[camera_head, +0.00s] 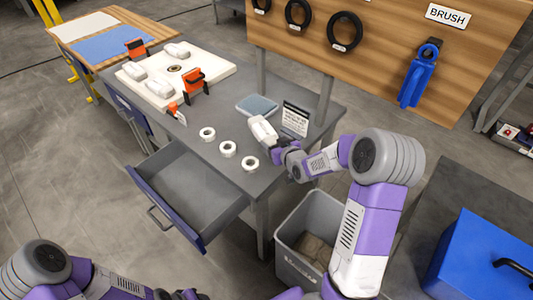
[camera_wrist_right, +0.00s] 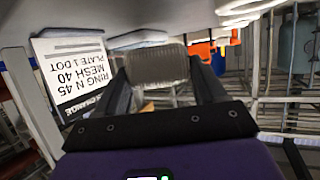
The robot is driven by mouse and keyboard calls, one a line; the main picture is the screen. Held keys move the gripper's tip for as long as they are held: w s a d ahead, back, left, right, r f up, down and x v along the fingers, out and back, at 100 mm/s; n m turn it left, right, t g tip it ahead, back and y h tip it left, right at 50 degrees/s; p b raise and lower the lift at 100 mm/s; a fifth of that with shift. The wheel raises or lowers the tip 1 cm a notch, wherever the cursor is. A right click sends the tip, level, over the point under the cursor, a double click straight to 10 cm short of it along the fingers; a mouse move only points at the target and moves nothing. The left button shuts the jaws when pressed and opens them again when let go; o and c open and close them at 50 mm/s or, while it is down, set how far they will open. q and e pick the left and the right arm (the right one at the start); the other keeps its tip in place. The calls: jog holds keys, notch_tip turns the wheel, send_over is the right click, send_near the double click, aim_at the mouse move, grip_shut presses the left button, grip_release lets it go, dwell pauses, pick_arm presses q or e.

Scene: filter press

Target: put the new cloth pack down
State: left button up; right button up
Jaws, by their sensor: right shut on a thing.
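My right gripper (camera_head: 268,142) is shut on a white, rounded block-like pack (camera_head: 262,129), which I take for the new cloth pack. It is held over the right part of the grey table, in front of the blue-grey pad and left of the printed card. Whether the pack touches the table is unclear. In the right wrist view the pack (camera_wrist_right: 157,63) looks grey and ribbed, between the two dark fingers. My left arm lies along the bottom left of the head view; its gripper (camera_head: 182,294) is cut by the bottom edge, its jaws unclear.
A blue-grey pad (camera_head: 257,105) and a printed card (camera_head: 295,119) are close by. White rings (camera_head: 228,149) lie along the table front. A white plate (camera_head: 217,69) carries white packs and orange clamps. A drawer (camera_head: 190,190) stands open; a grey bin (camera_head: 292,262) stands below.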

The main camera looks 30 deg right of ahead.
jog(key=shift+f+b, duration=0.55)
jog(key=shift+f, duration=1.8)
jog(key=shift+f, duration=0.15)
jog(key=o, duration=1.1)
